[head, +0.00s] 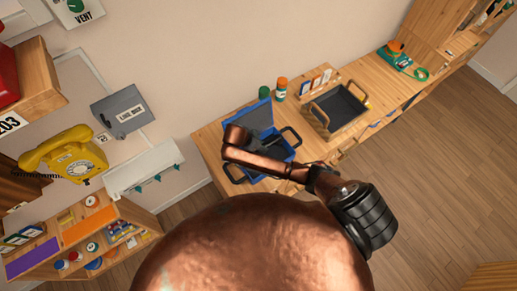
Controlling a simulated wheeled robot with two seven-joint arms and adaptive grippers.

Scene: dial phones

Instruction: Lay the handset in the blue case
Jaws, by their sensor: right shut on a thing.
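The blue case (258,117) stands on the wooden bench with its lid up and dark loop handles at its sides. A copper-brown handset (262,161), a long bar with a cup at its left end, lies across the view of the open case. I cannot tell whether it touches the case or is held above it. My right gripper (315,177) is shut at the handset's right end, in front of my black ribbed wrist. The gripper's fingers are hard to make out. The handset hides part of the case's inside. My left gripper is not in view.
A grey tray (339,107) with wooden handles stands right of the case. Green (265,92) and orange-capped (281,88) bottles stand behind. A yellow dial phone (72,155) and a grey box (123,110) are at the left. The bench has free room right of the tray.

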